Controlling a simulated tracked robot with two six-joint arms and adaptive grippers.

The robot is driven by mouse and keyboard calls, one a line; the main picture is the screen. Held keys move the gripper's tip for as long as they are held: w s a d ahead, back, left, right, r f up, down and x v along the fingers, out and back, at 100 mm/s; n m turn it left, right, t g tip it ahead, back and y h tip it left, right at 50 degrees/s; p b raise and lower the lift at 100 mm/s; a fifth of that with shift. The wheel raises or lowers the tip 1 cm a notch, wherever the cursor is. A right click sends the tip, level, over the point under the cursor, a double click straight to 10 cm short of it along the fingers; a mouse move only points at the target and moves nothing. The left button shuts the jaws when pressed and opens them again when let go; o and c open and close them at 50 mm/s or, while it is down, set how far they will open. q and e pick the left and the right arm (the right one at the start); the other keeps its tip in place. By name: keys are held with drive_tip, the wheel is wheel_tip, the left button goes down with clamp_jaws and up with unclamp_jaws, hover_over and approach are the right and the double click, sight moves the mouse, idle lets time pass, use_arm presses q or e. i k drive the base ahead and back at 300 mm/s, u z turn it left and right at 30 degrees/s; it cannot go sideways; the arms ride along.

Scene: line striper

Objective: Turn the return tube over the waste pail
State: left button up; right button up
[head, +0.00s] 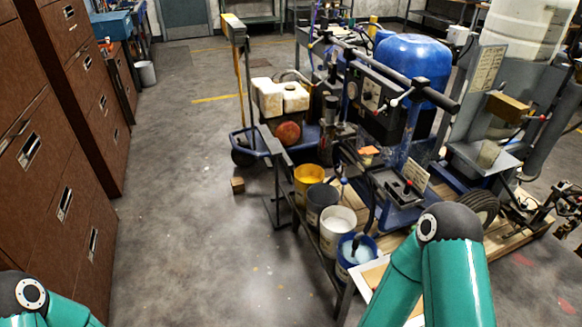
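A row of pails stands along a low dark rail beside the line striper (405,185). From far to near they are a yellow pail (303,184), a grey pail (318,212), a white pail (334,240) and a blue pail (345,266). I cannot tell which is the waste pail. A dark tube (372,208) comes down from the striper, and its lower end is at the blue pail, which holds pale liquid. I cannot tell for sure that this is the return tube. Only links of my arms show at the bottom; both grippers are out of view.
Brown filing cabinets (45,150) line the left side. Open concrete floor (190,215) lies between them and the pails. A small wooden block (237,185) lies on the floor. A cart with white jugs (282,97) stands behind the pails. A wooden pallet (510,235) lies under the striper.

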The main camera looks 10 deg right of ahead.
sight(344, 181)
drive_tip(key=u, duration=0.3)
drive_tip(key=i, duration=1.75)
drive_tip(key=z, duration=0.8)
